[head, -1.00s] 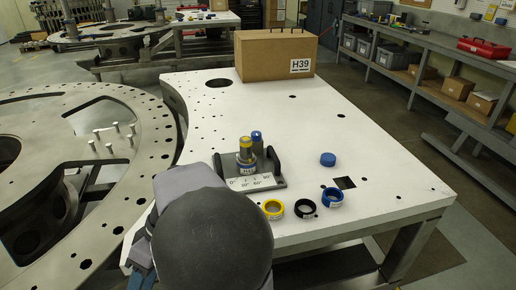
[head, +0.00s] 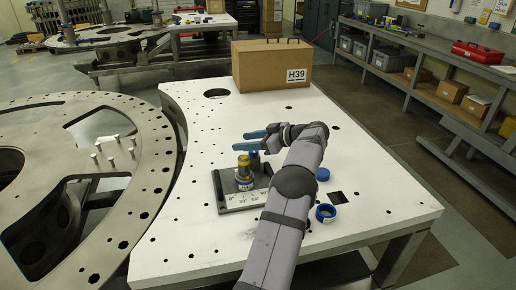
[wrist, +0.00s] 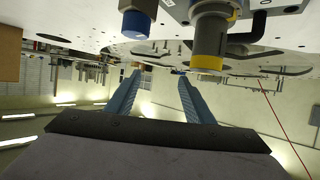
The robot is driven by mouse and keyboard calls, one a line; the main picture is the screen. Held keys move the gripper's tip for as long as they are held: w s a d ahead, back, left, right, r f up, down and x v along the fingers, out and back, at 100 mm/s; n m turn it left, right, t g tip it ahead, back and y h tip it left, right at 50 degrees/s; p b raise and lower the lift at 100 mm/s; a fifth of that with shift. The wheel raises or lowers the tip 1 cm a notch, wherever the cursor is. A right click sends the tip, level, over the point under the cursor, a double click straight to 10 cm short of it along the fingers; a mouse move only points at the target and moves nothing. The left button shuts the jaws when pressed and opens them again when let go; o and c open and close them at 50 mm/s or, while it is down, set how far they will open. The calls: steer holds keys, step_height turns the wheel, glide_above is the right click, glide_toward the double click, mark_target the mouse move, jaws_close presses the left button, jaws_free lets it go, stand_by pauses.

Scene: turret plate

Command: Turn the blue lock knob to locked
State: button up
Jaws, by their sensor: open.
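The blue lock knob (head: 255,160) stands on a dark bracket plate (head: 240,200) with printed angle marks, just behind a grey post with a yellow band (head: 244,173). In the head view the knob is partly hidden. In the wrist view the knob (wrist: 135,22) hangs at the top, left of the yellow-ended post (wrist: 209,50); that view looks upside down. My gripper (head: 239,141) has two blue fingers, apart and empty, pointing left near and beyond the knob. In the wrist view the gripper (wrist: 159,76) shows nothing between its fingers. I cannot tell whether a finger touches the knob.
A blue ring (head: 325,212) and a blue cap (head: 323,174) lie right of my arm on the white table (head: 200,245). A cardboard box (head: 272,68) marked H39 stands at the back. A large metal ring plate (head: 150,215) is at the left.

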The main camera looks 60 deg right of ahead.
mark_target(254, 153)
steer(key=s+d+f+m+h, duration=0.1)
steer(key=s+d+f, duration=0.25)
steer(key=s, duration=0.55)
steer(key=shift+d+p+x, duration=0.25)
steer(key=shift+p+x, duration=0.6)
steer(key=shift+x, duration=1.05)
steer(key=shift+d+p+x, duration=0.2)
steer(key=shift+p+x, duration=0.6)
steer(key=shift+x, duration=1.15)
steer(key=shift+r, duration=0.1)
steer(key=c, duration=1)
